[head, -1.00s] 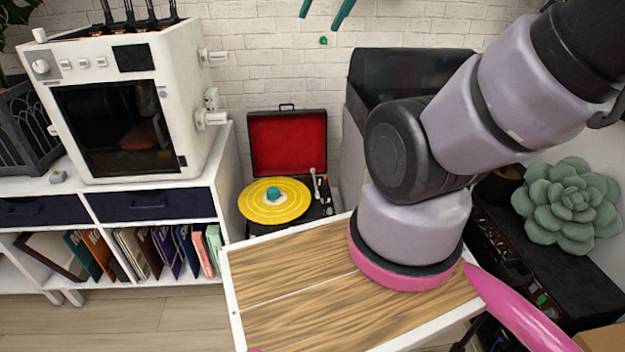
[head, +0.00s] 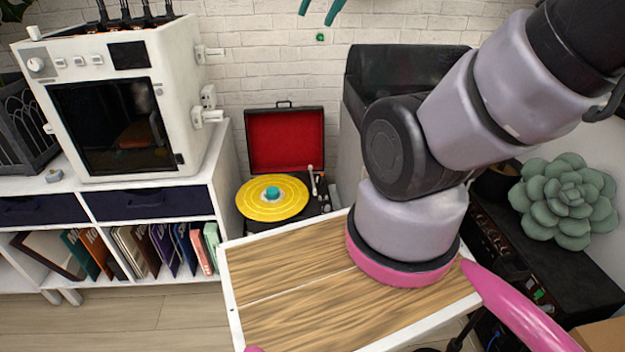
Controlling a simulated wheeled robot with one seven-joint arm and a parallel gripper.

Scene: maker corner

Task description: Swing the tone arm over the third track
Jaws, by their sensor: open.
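A record player (head: 318,205) stands open behind the wooden-topped table, with its red-lined lid (head: 286,140) raised at the back. A yellow record (head: 262,208) with a teal centre lies flat on it. Faint rings show on the record, but they are too small to tell the tracks apart. The pale tone arm (head: 312,181) is at the right of the record, and its head appears to be off the yellow disc. My arm crosses the right side of the picture, right of the player and apart from it. My gripper is not in view.
The wooden-topped table (head: 290,290) stands in front of the player, its top mostly bare. A white shelf unit (head: 217,212) with a white printer-like machine (head: 180,95) stands left. A dark bin (head: 395,72) is right of the player. A succulent (head: 565,200) stands far right.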

